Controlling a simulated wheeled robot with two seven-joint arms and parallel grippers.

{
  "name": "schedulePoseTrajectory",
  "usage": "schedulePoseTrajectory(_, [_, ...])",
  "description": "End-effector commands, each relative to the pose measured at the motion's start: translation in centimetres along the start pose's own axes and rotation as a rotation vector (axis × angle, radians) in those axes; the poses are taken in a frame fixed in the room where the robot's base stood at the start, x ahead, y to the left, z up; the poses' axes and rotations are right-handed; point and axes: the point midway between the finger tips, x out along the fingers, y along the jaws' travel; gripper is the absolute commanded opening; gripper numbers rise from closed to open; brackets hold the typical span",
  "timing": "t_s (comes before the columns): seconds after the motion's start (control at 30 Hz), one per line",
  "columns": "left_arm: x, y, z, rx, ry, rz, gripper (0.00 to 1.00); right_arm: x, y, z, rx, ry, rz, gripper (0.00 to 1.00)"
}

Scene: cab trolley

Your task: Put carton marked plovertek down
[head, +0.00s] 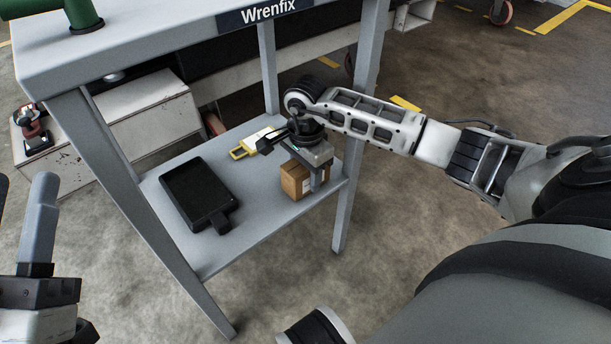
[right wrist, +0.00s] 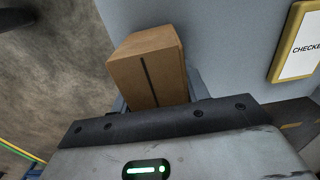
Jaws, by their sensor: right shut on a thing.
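The brown carton (head: 293,181) is at the right end of the trolley's grey lower shelf (head: 258,222). My right gripper (head: 313,176) reaches down over it and is shut on it. In the right wrist view the carton (right wrist: 148,62) sits between the two grey fingers, with a dark stripe on its face. No plovertek lettering is readable. I cannot tell whether its underside touches the shelf. My left gripper (head: 40,235) is at the left edge, away from the trolley, and only partly visible, so its opening cannot be told.
A black tray-like object (head: 195,190) lies left of the carton on the shelf. A yellow-framed tag (head: 255,141) lies behind; in the right wrist view it reads "CHECKE" (right wrist: 300,47). The "Wrenfix" top (head: 150,40) overhangs the shelf. A front leg (head: 352,190) stands right of the carton.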

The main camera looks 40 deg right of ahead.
Motion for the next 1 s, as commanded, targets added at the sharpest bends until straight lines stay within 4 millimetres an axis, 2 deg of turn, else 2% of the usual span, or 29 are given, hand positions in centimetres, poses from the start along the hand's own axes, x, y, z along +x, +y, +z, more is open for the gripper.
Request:
schedulePoseTrajectory(0.4, [0.1,0.1,-0.4,0.028,0.028,0.009,0.36,0.2,-0.1,0.0,0.001,0.0,-0.005,0.02])
schedulePoseTrajectory(0.43, [0.1,0.1,-0.5,0.034,0.035,0.012,0.36,0.4,-0.1,0.0,0.001,0.0,-0.001,0.48])
schedulePoseTrajectory(0.5, [0.1,0.1,-0.6,0.034,0.035,0.012,0.36,0.3,0.0,0.0,0.001,0.0,-0.001,0.67])
schedulePoseTrajectory(0.83, [0.2,0.1,-0.7,0.028,0.03,0.012,0.36,0.0,0.0,0.0,0.001,0.0,-0.002,0.67])
schedulePoseTrajectory(0.9, [0.3,0.0,-0.6,0.007,0.008,0.009,0.36,-0.7,-0.1,0.0,0.0,0.0,-0.003,0.67])
schedulePoseTrajectory(1.0, [-0.3,-0.1,1.1,-0.098,-0.098,-0.034,0.36,-2.4,-0.1,-0.1,0.0,0.002,-0.005,0.67])
